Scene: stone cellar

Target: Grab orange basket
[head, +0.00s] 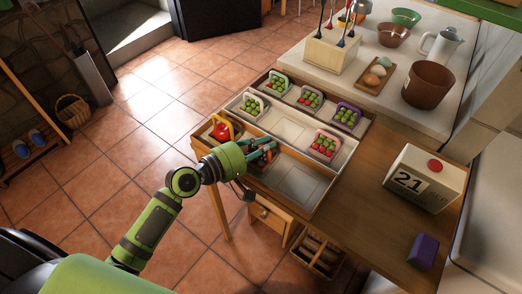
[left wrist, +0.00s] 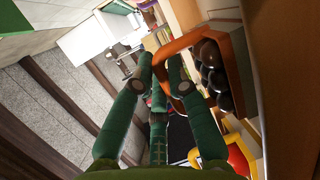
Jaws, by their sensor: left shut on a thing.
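The orange basket (left wrist: 238,58) shows in the left wrist view on the right side, with several dark round fruits (left wrist: 210,62) in it. Its orange handle reaches left between the green fingers of my left gripper (left wrist: 163,75), which is shut on it. In the head view my left gripper (head: 268,150) is at the near-left compartment of the wooden tray (head: 316,205), and it hides most of the basket. My right gripper is not in view.
A yellow-handled basket with red contents (head: 222,131) stands just left of my gripper. Several other small baskets stand in the tray, among them a pink one (head: 325,145) and a purple one (head: 347,115). A calendar box (head: 425,180) stands on the right.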

